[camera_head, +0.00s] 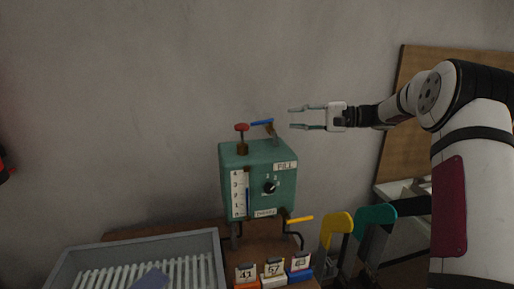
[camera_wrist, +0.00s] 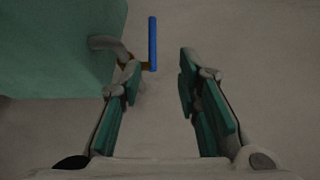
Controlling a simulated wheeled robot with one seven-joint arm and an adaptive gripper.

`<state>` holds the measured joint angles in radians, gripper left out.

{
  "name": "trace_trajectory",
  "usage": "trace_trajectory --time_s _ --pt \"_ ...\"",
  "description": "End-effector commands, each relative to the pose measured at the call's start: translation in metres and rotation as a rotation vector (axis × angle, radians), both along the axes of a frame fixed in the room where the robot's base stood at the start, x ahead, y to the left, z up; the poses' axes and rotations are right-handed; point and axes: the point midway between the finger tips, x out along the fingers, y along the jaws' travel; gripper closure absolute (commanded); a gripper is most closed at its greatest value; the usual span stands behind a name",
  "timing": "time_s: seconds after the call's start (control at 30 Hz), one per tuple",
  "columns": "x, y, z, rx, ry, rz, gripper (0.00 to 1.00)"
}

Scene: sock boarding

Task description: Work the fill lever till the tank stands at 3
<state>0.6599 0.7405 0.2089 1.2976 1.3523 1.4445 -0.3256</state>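The tank is a teal box (camera_head: 258,160) in the head view, with a scale from 0 to 4 on a white gauge (camera_head: 238,193). A blue column (camera_head: 247,201) beside it reaches roughly between 2 and 3; the exact level is too small to read. The blue lever (camera_head: 262,122) sticks up over the FILL label. My gripper (camera_head: 291,118) is open and empty, just right of the lever. In the wrist view the blue lever (camera_wrist: 152,43) lies ahead of my open fingertips (camera_wrist: 160,62), nearer the left finger.
A red knob (camera_head: 241,127), a black dial (camera_head: 269,187) and a yellow lever (camera_head: 299,218) are on the tank. A grey slatted tray (camera_head: 210,245) stands front left. Numbered blocks (camera_head: 273,270) stand before the tank. Yellow (camera_head: 339,221) and teal (camera_head: 376,213) forms stand right.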

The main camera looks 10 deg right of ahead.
Motion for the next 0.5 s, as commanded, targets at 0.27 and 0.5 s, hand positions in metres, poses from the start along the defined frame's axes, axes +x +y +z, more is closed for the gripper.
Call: trace_trajectory --time_s 0.27,0.5 --pt "-0.036 0.015 0.011 -0.037 -0.007 -0.229 0.69" --pt "-0.050 0.025 0.000 -0.081 0.013 -0.292 0.69"
